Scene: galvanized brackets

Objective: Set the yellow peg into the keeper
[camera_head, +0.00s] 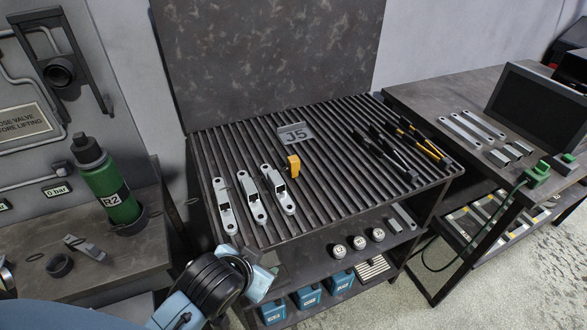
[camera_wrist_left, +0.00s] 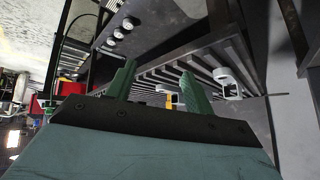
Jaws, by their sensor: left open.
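The yellow peg (camera_head: 293,166) stands on the slatted bench top, close to the right-hand one of three grey galvanized brackets. The brackets lie side by side: left (camera_head: 223,205), middle (camera_head: 251,198) and right (camera_head: 278,190). Each has a raised part with a dark opening; I cannot tell which is the keeper. My left gripper (camera_head: 268,264) is at the bench's front edge, apart from the peg and brackets. In the left wrist view, its green fingers (camera_wrist_left: 158,80) are spread and empty. A small yellow patch, likely the peg (camera_wrist_left: 169,102), shows beyond them. My right gripper is not in view.
Black-handled and yellow-handled tools (camera_head: 425,143) lie to the right. A green bottle (camera_head: 107,184) stands on the left table. The bench's front right is clear.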

